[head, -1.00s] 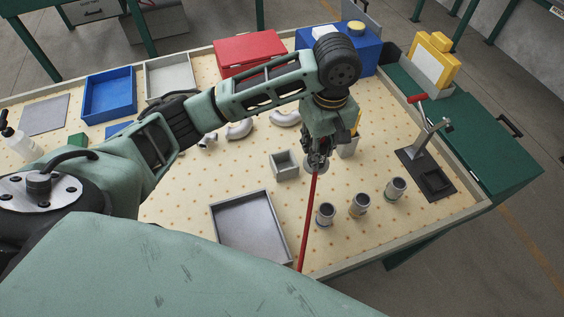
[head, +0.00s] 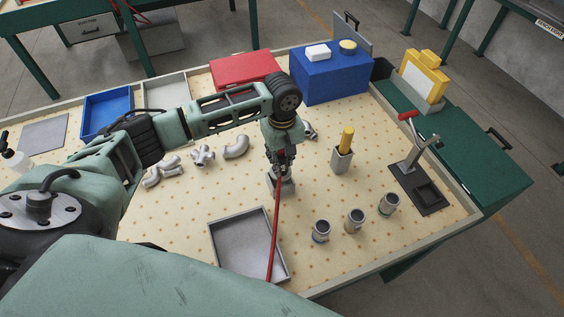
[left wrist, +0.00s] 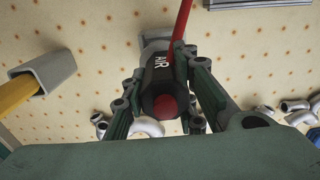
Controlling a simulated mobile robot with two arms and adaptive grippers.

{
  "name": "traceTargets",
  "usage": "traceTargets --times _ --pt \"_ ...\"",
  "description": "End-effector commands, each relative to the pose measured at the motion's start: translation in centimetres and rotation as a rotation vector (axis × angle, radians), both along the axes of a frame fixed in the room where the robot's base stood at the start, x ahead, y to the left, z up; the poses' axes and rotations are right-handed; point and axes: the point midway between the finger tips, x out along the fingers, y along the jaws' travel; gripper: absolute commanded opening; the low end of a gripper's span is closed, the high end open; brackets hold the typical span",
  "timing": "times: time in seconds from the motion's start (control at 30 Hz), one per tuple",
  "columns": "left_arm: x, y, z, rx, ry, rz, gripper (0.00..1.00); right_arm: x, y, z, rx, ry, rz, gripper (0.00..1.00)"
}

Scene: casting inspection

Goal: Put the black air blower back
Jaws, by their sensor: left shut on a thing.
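The black air blower (left wrist: 158,72), with white AIR lettering and a red end, is between the fingers of my left gripper (left wrist: 160,112) in the left wrist view. My left gripper (head: 281,166) is shut on it. A thin red line (head: 275,225) runs from the blower across the tabletop toward the front. A small grey square holder (head: 287,188) stands directly below the gripper, partly hidden by it. The holder also shows behind the blower in the left wrist view (left wrist: 153,40). I cannot tell whether the blower is inside it. My right gripper is out of view.
A grey tray (head: 218,240) lies in front. Several metal cylinders (head: 355,220) stand to the right. A yellow-handled tool (head: 347,138) stands in another grey holder (head: 341,161). White pipe fittings (head: 203,155) lie left. A lever press (head: 417,165) stands at right.

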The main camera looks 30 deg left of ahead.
Motion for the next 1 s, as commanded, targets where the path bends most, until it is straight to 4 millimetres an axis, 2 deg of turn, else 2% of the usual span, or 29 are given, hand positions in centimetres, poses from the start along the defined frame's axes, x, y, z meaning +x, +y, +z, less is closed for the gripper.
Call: traceTargets --times 0.1,0.2,0.67,0.7,0.9,1.0 --pt "-0.1 -0.1 -0.8 -0.001 0.003 0.0 0.0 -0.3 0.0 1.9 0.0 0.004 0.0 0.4" --pt "-0.1 -0.1 -1.7 0.001 0.002 -0.001 0.0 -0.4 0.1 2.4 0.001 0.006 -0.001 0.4" --pt "-0.1 -0.1 -2.6 -0.001 0.001 0.0 0.0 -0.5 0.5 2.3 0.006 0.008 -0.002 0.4" --pt "-0.1 -0.1 -2.6 -0.001 0.001 -0.001 0.29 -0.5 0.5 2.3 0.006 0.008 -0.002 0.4" --pt "-0.1 -0.1 -2.6 0.001 0.001 -0.001 0.45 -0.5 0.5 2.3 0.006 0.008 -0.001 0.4" --pt "-0.1 -0.1 -2.6 0.001 0.001 -0.001 0.45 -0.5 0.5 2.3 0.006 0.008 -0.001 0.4"
